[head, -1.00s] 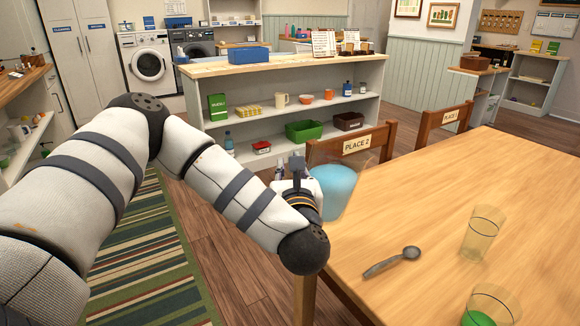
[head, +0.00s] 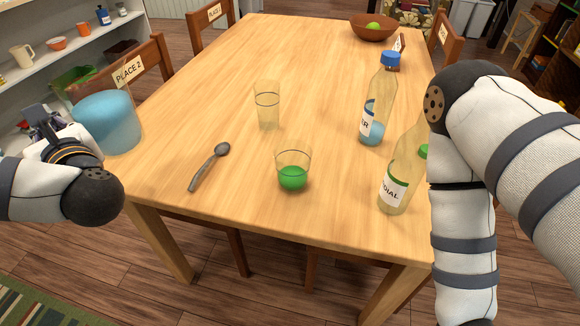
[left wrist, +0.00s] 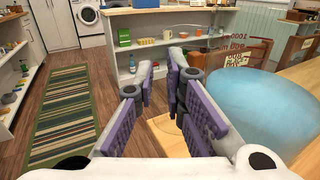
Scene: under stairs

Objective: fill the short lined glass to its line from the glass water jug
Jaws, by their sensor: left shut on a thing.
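The glass water jug (head: 106,122), holding blue-tinted water, is at the table's left edge in the head view and on the right in the left wrist view (left wrist: 262,115). My left gripper (head: 48,128) is shut on it from the left. The clear grip is hard to see between the purple-padded fingers (left wrist: 172,100). The jug looks nearly upright. The short glass (head: 293,168) stands near the table's front with green liquid in its lower part. A thin line is faint on it. A taller lined glass (head: 267,106) stands behind, looking empty. My right gripper is out of view.
A spoon (head: 208,167) lies left of the short glass. A water bottle (head: 377,105) and a cordial bottle (head: 400,180) stand to the right, near my right arm. A bowl (head: 374,28) is at the far end. The table's middle is clear.

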